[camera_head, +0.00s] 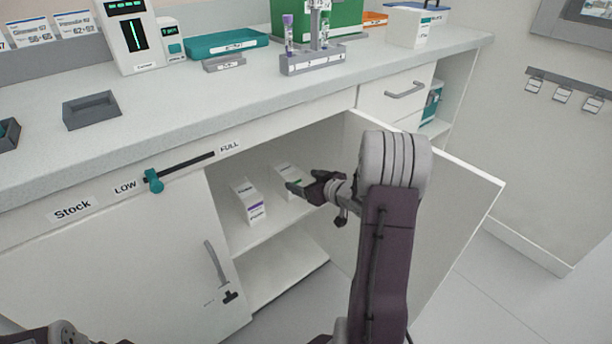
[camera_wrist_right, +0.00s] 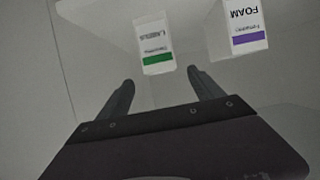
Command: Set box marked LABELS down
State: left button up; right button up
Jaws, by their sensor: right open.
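The box marked LABELS (camera_wrist_right: 154,46) is white with a green band. It stands on the cabinet's upper shelf (camera_head: 262,236), and in the head view the box (camera_head: 282,171) is partly hidden by my right gripper. My right gripper (camera_head: 296,187) reaches into the open cabinet from the right. In the right wrist view its two fingers (camera_wrist_right: 158,82) are apart, and the box shows between and beyond their tips with nothing gripped. I cannot tell whether a finger touches the box. My left gripper is out of view.
A FOAM box (camera_head: 250,203) with a purple band stands left of the LABELS box; it also shows in the wrist view (camera_wrist_right: 236,28). The open cabinet door (camera_head: 452,205) is to the right of my arm. The shelf front is clear. The counter (camera_head: 200,98) is above.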

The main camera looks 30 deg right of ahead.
jog(key=shift+s+r, duration=0.1)
jog(key=shift+s, duration=0.25)
jog(key=s+a+f+g, duration=0.2)
jog(key=s+a+g, duration=0.2)
jog(key=s+a, duration=0.2)
jog(key=s+a+f+g, duration=0.3)
jog(key=s+a+g, duration=0.1)
jog(key=s+a, duration=0.3)
jog(key=s+a+f+m+g, duration=0.1)
jog(key=s+a+g, duration=0.3)
jog(key=s, duration=0.5)
jog(key=a+f, duration=0.1)
jog(key=a, duration=0.1)
jog(key=shift+a+f+h, duration=0.4)
